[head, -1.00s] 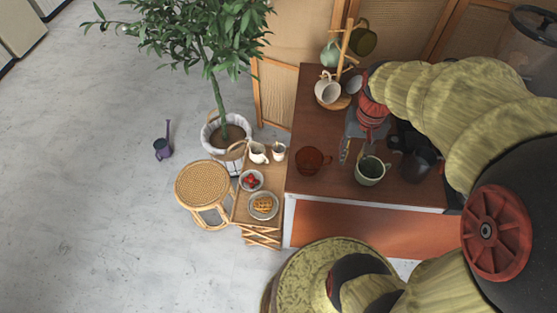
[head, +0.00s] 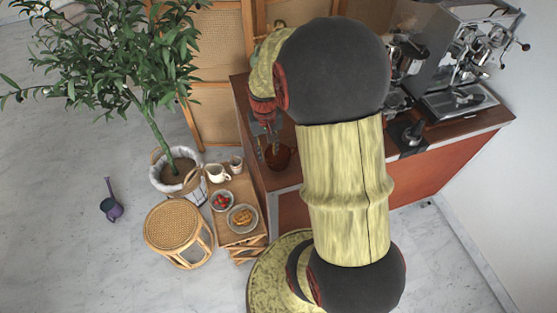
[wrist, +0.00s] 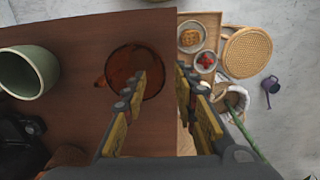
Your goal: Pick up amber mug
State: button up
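The amber mug (wrist: 124,65) is dark brown-orange glass and stands on the brown cart top near its edge in the wrist view. Its handle points to the lower left there. In the head view the amber mug (head: 280,158) shows partly behind my gripper (head: 266,140). In the wrist view my gripper (wrist: 160,80) is open and empty, pointing down above the cart. Its left finger overlaps the mug's near right side in the picture, and the gap lies over the mug's right rim and the cart edge. I cannot tell whether a finger touches the mug.
A pale green mug (wrist: 42,68) stands left of the amber mug in the wrist view. A low wooden stand with plates (head: 240,218), a wicker stool (head: 178,228) and a potted tree (head: 180,170) are beside the cart. An espresso machine (head: 462,60) stands at the right.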

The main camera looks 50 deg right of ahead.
jog(key=f, duration=0.4)
jog(key=shift+w+b, duration=0.2)
jog(key=shift+b, duration=0.2)
jog(key=shift+c, duration=1.2)
grip_shut()
